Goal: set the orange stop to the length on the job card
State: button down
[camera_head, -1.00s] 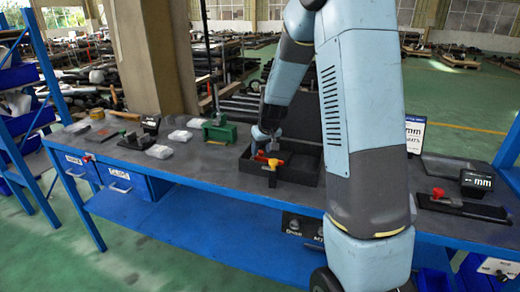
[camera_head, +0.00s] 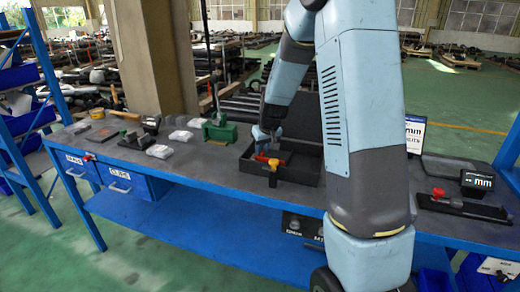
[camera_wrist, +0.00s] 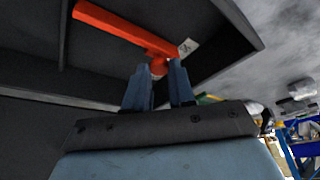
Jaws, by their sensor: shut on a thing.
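An orange-red T-shaped piece, which looks like the orange stop (camera_wrist: 125,29), lies inside a dark tray (camera_head: 298,178). It also shows as a small orange-red shape in the head view (camera_head: 262,158). In the wrist view my gripper (camera_wrist: 159,72) has its two fingers closed about the round end of the piece's short stem. In the head view my gripper (camera_head: 268,143) reaches down into the tray, with the fingertips hard to make out. A white card (camera_head: 414,133) with "mm" on it, likely the job card, stands behind my arm; its figure is unreadable.
A yellow-orange part (camera_head: 273,167) sits at the tray's near wall. A black stand with a red knob (camera_head: 438,193) and an "mm" display (camera_head: 478,182) are at right. A green fixture (camera_head: 220,131) and several small items stand left. My arm hides the bench's middle.

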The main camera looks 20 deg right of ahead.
jog(key=shift+w+d, duration=0.6)
jog(key=shift+w, duration=0.15)
jog(key=c, duration=0.9)
grip_release()
jog(key=shift+c, duration=0.2)
jog(key=v, duration=1.3)
jog(key=shift+s+r, duration=0.15)
jog(key=shift+r, duration=0.2)
